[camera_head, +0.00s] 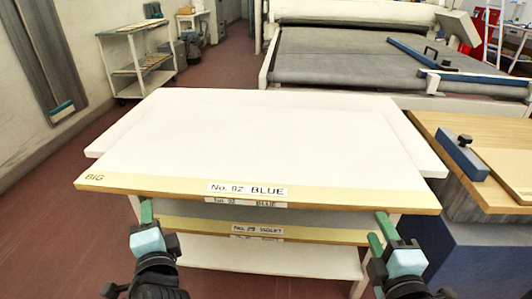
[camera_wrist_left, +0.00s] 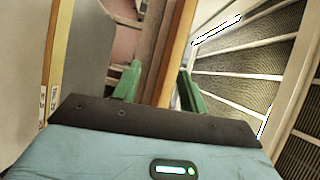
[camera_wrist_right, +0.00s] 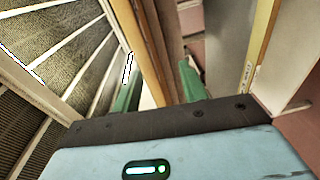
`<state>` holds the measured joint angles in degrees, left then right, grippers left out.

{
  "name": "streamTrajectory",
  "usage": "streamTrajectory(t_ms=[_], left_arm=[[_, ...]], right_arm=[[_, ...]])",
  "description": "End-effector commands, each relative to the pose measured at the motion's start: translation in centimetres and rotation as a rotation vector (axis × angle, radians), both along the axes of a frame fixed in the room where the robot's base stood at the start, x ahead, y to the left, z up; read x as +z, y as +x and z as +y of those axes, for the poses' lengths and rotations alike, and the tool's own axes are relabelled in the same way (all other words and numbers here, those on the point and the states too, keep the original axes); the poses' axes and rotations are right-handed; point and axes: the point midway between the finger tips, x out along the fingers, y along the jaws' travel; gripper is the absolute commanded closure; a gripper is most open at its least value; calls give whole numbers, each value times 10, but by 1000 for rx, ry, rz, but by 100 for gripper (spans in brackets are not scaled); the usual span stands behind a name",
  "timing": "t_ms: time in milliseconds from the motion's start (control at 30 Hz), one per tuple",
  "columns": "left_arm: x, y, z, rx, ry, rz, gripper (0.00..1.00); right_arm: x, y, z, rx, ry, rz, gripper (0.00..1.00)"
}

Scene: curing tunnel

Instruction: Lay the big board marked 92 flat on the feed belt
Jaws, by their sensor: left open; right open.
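The big white board marked No. 92 BLUE (camera_head: 265,140) lies flat on top of a stand, its tan front strip facing me. A board marked No. 29 VIOLET (camera_head: 300,234) lies below it. My left gripper (camera_head: 146,212) is at the near edge, towards its left end. My right gripper (camera_head: 380,235) is at the same edge, towards its right end. Both are open. A wood edge passes between the green fingers in the left wrist view (camera_wrist_left: 157,85) and right wrist view (camera_wrist_right: 158,85). Contact is unclear. The grey feed belt (camera_head: 340,60) is at the back right.
A wooden-topped bench (camera_head: 450,135) with a blue clamp bar (camera_head: 462,156) stands close on the right. A blue bar (camera_head: 475,78) lies at the belt's right side. A shelf trolley (camera_head: 135,60) stands at the back left. Red floor is clear at left.

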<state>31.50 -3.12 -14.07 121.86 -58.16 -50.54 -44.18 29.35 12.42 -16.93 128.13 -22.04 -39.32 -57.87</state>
Motion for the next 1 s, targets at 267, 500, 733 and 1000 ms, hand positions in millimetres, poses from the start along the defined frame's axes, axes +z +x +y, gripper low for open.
streamTrajectory(t_ms=[267, 500, 733, 1000], left_arm=[[22, 10, -4, -6, 56, -39, 57], [22, 12, -2, -6, 56, -39, 57], [22, 35, 10, -4, 56, -40, 57], [22, 67, 25, -6, 56, -39, 57]], right_arm=[[21, 8, 4, 16, -47, -65, 57], [21, 11, 4, 15, -46, -65, 57], [22, 37, 6, 14, -45, -65, 57], [21, 73, 8, 14, -45, -65, 57]])
